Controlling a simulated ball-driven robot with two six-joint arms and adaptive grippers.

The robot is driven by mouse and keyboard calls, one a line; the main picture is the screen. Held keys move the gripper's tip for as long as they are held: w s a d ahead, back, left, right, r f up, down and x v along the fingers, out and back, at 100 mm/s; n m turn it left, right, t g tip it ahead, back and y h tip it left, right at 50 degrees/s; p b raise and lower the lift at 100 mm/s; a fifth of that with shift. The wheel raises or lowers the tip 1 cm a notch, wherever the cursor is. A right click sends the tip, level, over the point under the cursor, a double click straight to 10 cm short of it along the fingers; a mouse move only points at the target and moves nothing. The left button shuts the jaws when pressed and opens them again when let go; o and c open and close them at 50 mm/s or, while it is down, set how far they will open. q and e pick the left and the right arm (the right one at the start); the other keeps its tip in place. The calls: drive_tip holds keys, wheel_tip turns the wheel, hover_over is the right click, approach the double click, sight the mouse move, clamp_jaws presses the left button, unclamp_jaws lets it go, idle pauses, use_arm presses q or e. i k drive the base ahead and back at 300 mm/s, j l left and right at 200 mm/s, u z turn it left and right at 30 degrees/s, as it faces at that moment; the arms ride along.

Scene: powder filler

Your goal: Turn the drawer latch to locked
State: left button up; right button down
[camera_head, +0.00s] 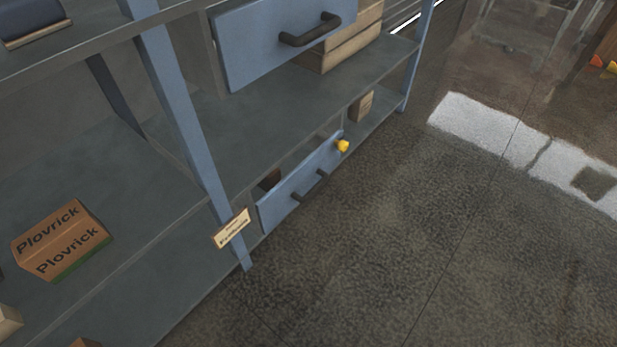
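A small yellow latch knob (342,146) sits at the upper right end of the lower blue drawer front (300,186). I cannot tell from its shape which way it is turned. The lower drawer has a dark bar handle (311,186) in its middle and a dark thing (270,179) shows behind its front's left end. A larger blue drawer (272,40) with a dark handle (311,30) hangs above, near the top of the view. Neither of my grippers is in view.
A grey-blue shelf rack (180,105) fills the left and middle. A "Plovrick" box (61,240) lies on its lower left shelf. Wooden boxes (345,45) stand behind the upper drawer. The floor (430,230) on the right is clear.

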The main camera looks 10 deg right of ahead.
sight(342, 145)
drive_tip(key=i+l+u, duration=0.15)
drive_tip(key=l+u, duration=0.25)
drive_tip(key=l, duration=0.15)
drive_tip(key=l+u, duration=0.35)
drive_tip(key=l, duration=0.25)
drive_tip(key=l+u, duration=0.4)
drive_tip(key=l, duration=0.25)
